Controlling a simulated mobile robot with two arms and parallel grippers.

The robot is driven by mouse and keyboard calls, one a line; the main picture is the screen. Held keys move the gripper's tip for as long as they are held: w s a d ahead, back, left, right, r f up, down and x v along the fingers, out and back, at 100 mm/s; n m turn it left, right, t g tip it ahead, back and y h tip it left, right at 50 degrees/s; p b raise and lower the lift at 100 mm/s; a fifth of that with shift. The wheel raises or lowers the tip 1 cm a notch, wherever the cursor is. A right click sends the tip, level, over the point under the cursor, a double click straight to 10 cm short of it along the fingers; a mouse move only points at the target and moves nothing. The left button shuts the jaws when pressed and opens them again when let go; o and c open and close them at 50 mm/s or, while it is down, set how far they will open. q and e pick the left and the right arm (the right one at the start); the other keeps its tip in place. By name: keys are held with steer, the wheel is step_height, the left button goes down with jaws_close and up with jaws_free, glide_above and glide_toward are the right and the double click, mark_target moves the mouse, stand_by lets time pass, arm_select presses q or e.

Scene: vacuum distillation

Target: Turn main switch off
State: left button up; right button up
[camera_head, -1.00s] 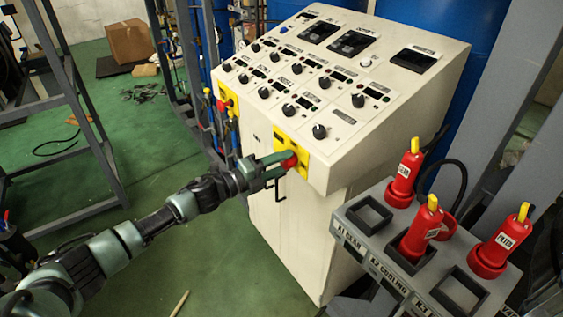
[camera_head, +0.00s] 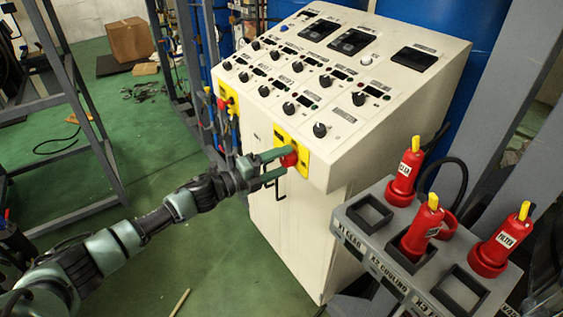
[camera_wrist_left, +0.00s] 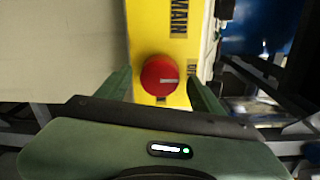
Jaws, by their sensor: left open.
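The main switch is a round red knob (camera_head: 289,158) on a yellow plate (camera_head: 304,160) at the front right corner of the white control cabinet. In the left wrist view the red knob (camera_wrist_left: 160,76) carries a pale mark lying level across its right half, and the yellow plate (camera_wrist_left: 152,38) reads MAIN. My left gripper (camera_head: 279,163) is open, with one finger on either side of the knob. In the left wrist view its fingers (camera_wrist_left: 160,90) stand apart from the knob, with gaps on both sides. My right gripper is not in view.
The sloped cabinet top (camera_head: 360,75) holds several black knobs and displays. A second red knob on yellow (camera_head: 223,103) sits at the cabinet's far left. A grey rack (camera_head: 385,240) with several red plugs stands at the right. Green floor (camera_head: 120,170) is open at the left.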

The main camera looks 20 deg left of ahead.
arm_select(q)
steer(key=b+v, duration=0.2)
steer(key=v, duration=0.5)
steer(key=shift+s+a, duration=0.1)
steer(key=shift+a, duration=0.05)
